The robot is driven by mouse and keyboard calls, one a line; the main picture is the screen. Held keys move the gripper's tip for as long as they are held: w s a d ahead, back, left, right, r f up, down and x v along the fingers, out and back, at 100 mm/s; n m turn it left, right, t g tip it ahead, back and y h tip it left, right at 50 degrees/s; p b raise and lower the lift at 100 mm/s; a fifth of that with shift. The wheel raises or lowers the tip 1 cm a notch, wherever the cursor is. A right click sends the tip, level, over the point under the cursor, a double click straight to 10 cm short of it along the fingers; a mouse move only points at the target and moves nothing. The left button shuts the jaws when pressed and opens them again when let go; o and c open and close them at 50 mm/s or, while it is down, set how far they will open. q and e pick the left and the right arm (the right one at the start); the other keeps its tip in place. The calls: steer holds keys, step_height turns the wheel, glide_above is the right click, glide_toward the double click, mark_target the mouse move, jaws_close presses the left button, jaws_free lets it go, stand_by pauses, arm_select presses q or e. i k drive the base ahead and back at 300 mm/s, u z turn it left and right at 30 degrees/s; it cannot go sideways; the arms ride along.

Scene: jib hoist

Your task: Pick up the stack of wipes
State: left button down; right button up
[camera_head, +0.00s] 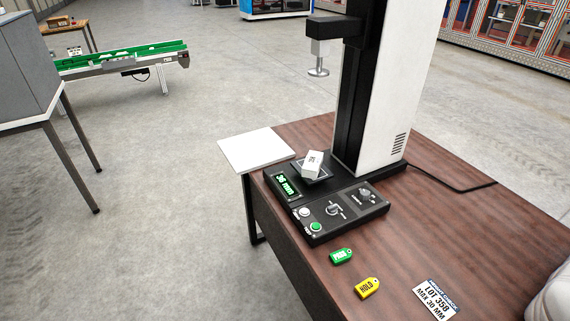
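A small white block (312,164), which looks like the stack of wipes, rests slightly tilted on the dark square plate of a black bench machine (326,207). It has small dark marks on its face, too small to read. The machine's round metal presser foot (318,72) hangs well above the block, apart from it. No gripper shows in this view, so whether either one is open or shut is hidden.
The machine stands on a brown wooden table (470,225). Its display (286,185) is lit green. A white square panel (256,149) adjoins the table's left edge.

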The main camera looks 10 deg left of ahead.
mark_target(311, 167)
steer(key=z, duration=4.05)
steer(key=k, duration=1.8)
steer(key=u, duration=0.2)
